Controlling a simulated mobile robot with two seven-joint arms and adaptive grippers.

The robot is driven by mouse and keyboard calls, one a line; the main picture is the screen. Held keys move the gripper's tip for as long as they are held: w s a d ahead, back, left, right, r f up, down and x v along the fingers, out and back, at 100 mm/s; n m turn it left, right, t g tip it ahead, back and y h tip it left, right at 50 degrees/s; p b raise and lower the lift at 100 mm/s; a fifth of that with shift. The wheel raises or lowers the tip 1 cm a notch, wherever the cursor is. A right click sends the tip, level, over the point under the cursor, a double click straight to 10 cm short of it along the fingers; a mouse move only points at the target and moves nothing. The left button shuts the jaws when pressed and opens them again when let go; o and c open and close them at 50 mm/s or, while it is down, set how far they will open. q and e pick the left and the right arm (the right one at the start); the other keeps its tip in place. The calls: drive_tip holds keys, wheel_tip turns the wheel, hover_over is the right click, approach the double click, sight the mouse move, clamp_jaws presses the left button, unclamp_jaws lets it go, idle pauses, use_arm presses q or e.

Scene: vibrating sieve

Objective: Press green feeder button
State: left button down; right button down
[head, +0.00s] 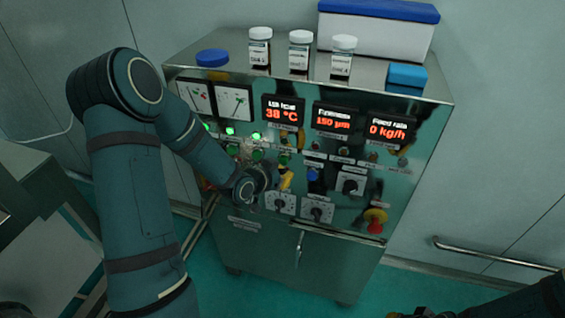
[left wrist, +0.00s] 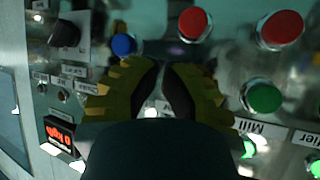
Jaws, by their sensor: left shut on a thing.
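The steel control panel (head: 335,150) has a row of green buttons. The rightmost dark green button (head: 283,160), which I take as the feeder's, shows just above my left gripper (head: 286,180). My left arm reaches across the panel's left side. In the left wrist view, the left gripper's yellow fingers (left wrist: 162,68) are closed together close over the panel. What lies between or behind them is hidden, and I cannot tell whether they touch a button. Another green button (left wrist: 263,97) is beside the fingers, near the Mill label (left wrist: 262,130). My right gripper (head: 425,313) is only partly visible.
Red buttons (left wrist: 283,28) and a blue button (left wrist: 123,44) sit close to the fingers. The feed rate display (head: 388,130) reads 0 kg/h. An emergency stop (head: 375,220) is at the lower right. Jars (head: 300,50) stand on the cabinet top.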

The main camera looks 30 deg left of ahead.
idle(0.7)
use_arm(q)
drive_tip(key=shift+w+a, duration=0.1)
drive_tip(key=shift+w, duration=0.3)
drive_tip(key=shift+w+a+b, duration=0.15)
drive_tip(key=shift+w+b, duration=0.25)
drive_tip(key=shift+w, duration=0.1)
idle(0.8)
drive_tip(key=shift+s+d+b, duration=0.25)
drive_tip(key=shift+s+b, duration=0.1)
drive_tip(key=shift+s, duration=0.55)
drive_tip(key=shift+s+d+b, duration=0.2)
drive_tip(key=shift+s, duration=0.6)
drive_tip(key=shift+s+d+b, duration=0.15)
drive_tip(key=shift+s+b, duration=0.1)
drive_tip(key=shift+s, duration=0.6)
drive_tip(key=shift+s+d+b, duration=0.2)
drive_tip(key=shift+s, duration=0.6)
